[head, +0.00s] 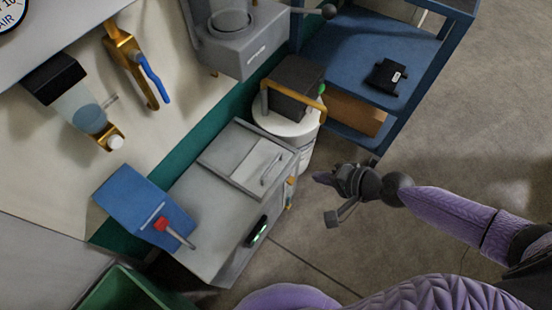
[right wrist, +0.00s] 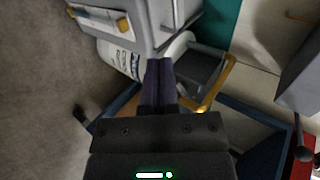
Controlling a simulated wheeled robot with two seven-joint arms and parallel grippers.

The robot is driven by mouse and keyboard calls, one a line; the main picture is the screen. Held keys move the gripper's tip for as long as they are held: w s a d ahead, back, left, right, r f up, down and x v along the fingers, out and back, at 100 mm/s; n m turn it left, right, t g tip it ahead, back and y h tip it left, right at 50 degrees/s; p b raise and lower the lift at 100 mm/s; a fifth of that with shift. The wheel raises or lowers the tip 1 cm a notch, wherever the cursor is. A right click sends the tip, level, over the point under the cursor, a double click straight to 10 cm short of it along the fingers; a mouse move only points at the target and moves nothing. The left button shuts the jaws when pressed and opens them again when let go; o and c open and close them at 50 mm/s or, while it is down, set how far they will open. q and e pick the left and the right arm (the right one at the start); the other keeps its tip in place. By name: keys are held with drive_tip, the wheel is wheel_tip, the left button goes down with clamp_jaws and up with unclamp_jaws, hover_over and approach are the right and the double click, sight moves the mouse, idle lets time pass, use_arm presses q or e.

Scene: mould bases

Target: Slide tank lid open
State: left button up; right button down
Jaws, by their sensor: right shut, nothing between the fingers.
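The grey tank (head: 215,220) stands against the wall, a box with a flat top. Its sliding lid (head: 245,163) is a pale panel on the top with a thin bar handle (head: 271,168); I cannot tell whether it is partly open. My right gripper (head: 318,178) is right of the tank, apart from it, with its fingers together and empty. In the right wrist view, its dark fingers (right wrist: 159,66) point toward the tank (right wrist: 125,15), whose side shows at the top. My left gripper is not in view.
A white bucket (head: 303,150) with a dark box (head: 290,85) and a yellow handle stands behind the tank. A blue shelf cart (head: 350,45) is beyond. A blue box (head: 140,205) with a red-ended lever adjoins the tank's left. Grey floor (head: 450,140) to the right is open.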

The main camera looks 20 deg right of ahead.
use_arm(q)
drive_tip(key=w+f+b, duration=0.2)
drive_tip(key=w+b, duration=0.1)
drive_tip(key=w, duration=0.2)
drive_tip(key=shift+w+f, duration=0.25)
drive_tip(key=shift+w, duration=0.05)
use_arm(e)
drive_tip(key=shift+w+a+r+x, duration=0.1)
drive_tip(key=shift+r+x, duration=0.1)
drive_tip(key=shift+x, duration=1.8)
drive_tip(key=shift+w+a+r+x, duration=0.15)
drive_tip(key=shift+r+x, duration=0.1)
drive_tip(key=shift+x, duration=1.7)
drive_tip(key=shift+w+a+r+x, duration=0.1)
drive_tip(key=shift+r+x, duration=0.1)
drive_tip(key=shift+x, duration=1.8)
